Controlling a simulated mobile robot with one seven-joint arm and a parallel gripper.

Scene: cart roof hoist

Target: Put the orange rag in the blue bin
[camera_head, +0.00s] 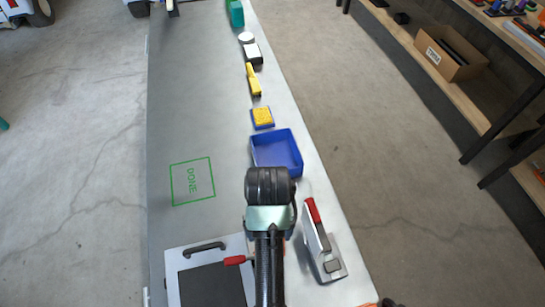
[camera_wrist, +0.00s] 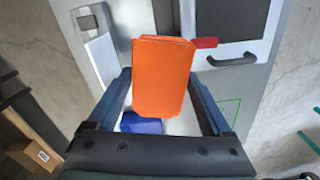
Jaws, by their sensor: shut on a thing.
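The orange rag (camera_wrist: 163,72) is a folded orange block between the two fingers of my gripper (camera_wrist: 160,80) in the wrist view. My gripper is shut on it. In the head view my own arm hides the gripper and most or all of the rag. The blue bin (camera_head: 290,168) is an open, shallow tray on the grey table, just beyond my arm in the head view; no contents show in its visible part. In the wrist view a blue patch (camera_wrist: 140,123), probably the bin, shows below the rag and is partly covered by it.
A clamp with a red handle (camera_head: 313,211) stands right of my arm. A dark panel with a black handle (camera_head: 205,247) lies at the front left. A yellow sponge on blue (camera_head: 262,117) lies beyond the bin. The green DONE square (camera_head: 193,181) is bare.

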